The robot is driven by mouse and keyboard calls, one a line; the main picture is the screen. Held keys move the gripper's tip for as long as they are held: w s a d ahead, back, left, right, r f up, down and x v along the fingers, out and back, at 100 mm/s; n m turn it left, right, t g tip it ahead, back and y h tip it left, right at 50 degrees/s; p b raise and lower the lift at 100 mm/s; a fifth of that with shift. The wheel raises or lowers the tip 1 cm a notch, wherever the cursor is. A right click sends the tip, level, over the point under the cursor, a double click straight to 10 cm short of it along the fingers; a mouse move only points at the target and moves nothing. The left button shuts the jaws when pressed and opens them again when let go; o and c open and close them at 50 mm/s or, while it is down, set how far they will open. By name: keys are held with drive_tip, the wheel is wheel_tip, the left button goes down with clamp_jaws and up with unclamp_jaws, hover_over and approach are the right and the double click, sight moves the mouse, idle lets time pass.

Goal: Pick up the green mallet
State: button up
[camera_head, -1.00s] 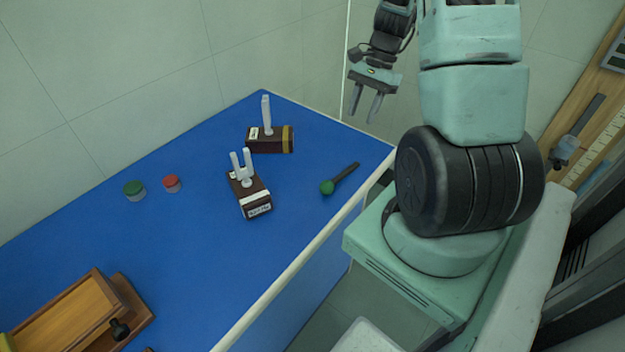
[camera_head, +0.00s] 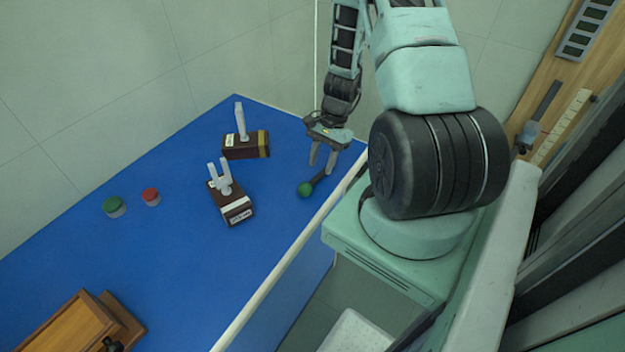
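The green mallet (camera_head: 305,190) lies on the blue bench near its right edge, with a round green head and a dark handle pointing up and to the right. My gripper (camera_head: 321,170) is open, fingers pointing down, over the handle. Its two fingers stand apart, and the handle's far end is partly hidden by them. I cannot tell whether the fingers touch the handle or stay above it.
Two dark brown blocks with white prongs, one behind (camera_head: 245,146) and one in front (camera_head: 231,203), stand left of the mallet. A green-topped jar (camera_head: 114,207) and a red-topped jar (camera_head: 151,197) stand farther left. A wooden box (camera_head: 70,330) is at lower left.

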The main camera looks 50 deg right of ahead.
sight(318, 176)
drive_tip(key=p+x, duration=0.1)
drive_tip(key=x, duration=0.2)
drive_tip(key=shift+a, duration=0.15)
drive_tip(key=shift+f, duration=0.2)
drive_tip(key=shift+f+b, duration=0.2)
drive_tip(key=shift+b, duration=0.1)
clamp_jaws()
